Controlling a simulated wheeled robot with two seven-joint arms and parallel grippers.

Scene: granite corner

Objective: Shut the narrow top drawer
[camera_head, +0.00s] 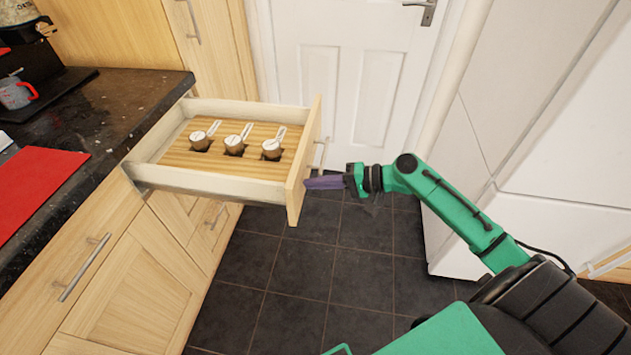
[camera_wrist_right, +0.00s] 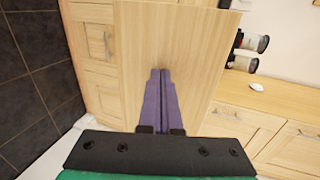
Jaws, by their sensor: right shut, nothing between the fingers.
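The narrow top drawer (camera_head: 215,182) is pulled well out from under the dark worktop, and it holds three metal measuring cups (camera_head: 235,145) in a wooden insert. Its light wood front (camera_head: 304,165) faces right and has a metal handle (camera_head: 321,155). My right gripper (camera_head: 310,183) is shut and empty, its purple fingertips at the outer face of the drawer front, below the handle. In the right wrist view the shut fingers (camera_wrist_right: 160,75) point at the plain wood front (camera_wrist_right: 185,45); I cannot tell whether they touch it. My left gripper is not in view.
Dark worktop (camera_head: 120,100) with a red mat (camera_head: 35,185) and a measuring jug (camera_head: 15,93) lies at left. Closed wooden cabinets (camera_head: 130,290) stand below it. A white door (camera_head: 345,75) is behind, and tall white units (camera_head: 540,120) stand at right. The tiled floor (camera_head: 290,290) is clear.

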